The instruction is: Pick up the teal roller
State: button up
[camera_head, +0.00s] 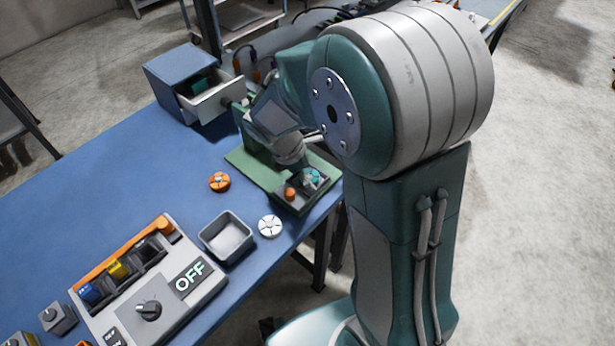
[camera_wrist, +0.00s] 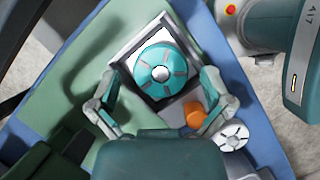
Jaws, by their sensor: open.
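The teal roller (camera_wrist: 163,62) sits on a square pad with a dark frame (camera_wrist: 127,53) on the green fixture. In the head view the teal roller (camera_head: 312,176) shows at the fixture's right end, next to an orange knob (camera_head: 290,194). My gripper (camera_wrist: 167,95) is open in the wrist view, its fingers spread to either side of and slightly short of the roller. I cannot tell whether they touch it. In the head view the gripper is partly hidden by my arm.
An orange roller (camera_head: 219,182), a white roller (camera_head: 270,226) and a grey tray (camera_head: 226,237) stand on the blue table (camera_head: 130,188). A control box reading OFF (camera_head: 150,290) is nearer. A blue cabinet with an open drawer (camera_head: 212,102) stands behind. The table's right edge is close to the fixture.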

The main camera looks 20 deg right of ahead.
aim_at(316, 175)
jog(key=shift+d+f, duration=0.15)
jog(key=shift+d, duration=0.1)
jog(key=shift+a, duration=0.15)
jog(key=c, duration=1.2)
jog(key=r, duration=0.3)
jog(key=shift+s+r, duration=0.2)
jog(key=shift+r, duration=0.2)
jog(key=s+r, duration=0.9)
jog(key=s, duration=0.4)
jog(key=shift+s+r, duration=0.15)
jog(key=shift+s, duration=0.2)
